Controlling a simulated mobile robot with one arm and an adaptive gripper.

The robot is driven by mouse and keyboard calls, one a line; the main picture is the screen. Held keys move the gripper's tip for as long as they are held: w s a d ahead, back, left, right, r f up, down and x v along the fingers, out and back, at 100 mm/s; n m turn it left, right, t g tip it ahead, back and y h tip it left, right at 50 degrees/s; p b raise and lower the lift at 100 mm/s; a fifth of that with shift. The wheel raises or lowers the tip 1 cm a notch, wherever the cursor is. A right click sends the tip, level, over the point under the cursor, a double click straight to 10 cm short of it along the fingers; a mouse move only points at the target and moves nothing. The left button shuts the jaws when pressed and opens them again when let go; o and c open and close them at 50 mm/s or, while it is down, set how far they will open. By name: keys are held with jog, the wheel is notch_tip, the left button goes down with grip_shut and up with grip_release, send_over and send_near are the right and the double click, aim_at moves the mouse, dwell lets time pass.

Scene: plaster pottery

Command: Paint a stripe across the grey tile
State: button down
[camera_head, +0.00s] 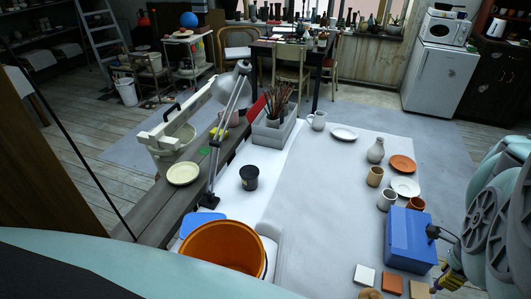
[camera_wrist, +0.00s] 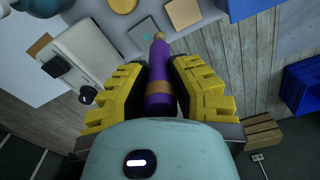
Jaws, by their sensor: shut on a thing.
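My gripper (camera_wrist: 168,82) is shut on a brush with a purple handle (camera_wrist: 159,75). In the head view my gripper (camera_head: 447,281) is at the lower right, beside several square tiles on the table. A greyish tile (camera_wrist: 144,28) lies ahead of the brush's far end in the wrist view, with a small teal mark near its edge. A tan tile (camera_wrist: 184,12) lies to its right. I cannot tell whether the brush touches a tile.
In the head view, a blue box (camera_head: 408,243) stands behind the tiles. Cups, plates and a vase (camera_head: 376,150) stand along the table's right side. The table's middle (camera_head: 325,215) is clear.

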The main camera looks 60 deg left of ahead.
jog(key=s+d+f+m+b, duration=0.1)
jog(key=s+d+f+b, duration=0.1)
jog(key=f, duration=0.6)
jog(key=shift+s+d+f+m+b, duration=0.2)
jog(key=shift+s+m+b, duration=0.3)
jog(key=shift+s, duration=0.4)
jog(key=shift+f+b, duration=0.5)
jog(key=shift+b, duration=0.2)
jog(key=shift+w+d, duration=0.2)
dwell(0.3)
jog(key=w+d+b, duration=0.2)
jog(key=d+b, duration=0.1)
jog(key=shift+w+d, duration=0.2)
jog(key=shift+w, duration=0.2)
dwell(0.7)
jog(key=shift+r, duration=0.1)
notch_tip(320, 180, up, 4)
jog(key=p, duration=0.3)
jog(key=shift+a+r, duration=0.1)
jog(key=shift+r, duration=0.1)
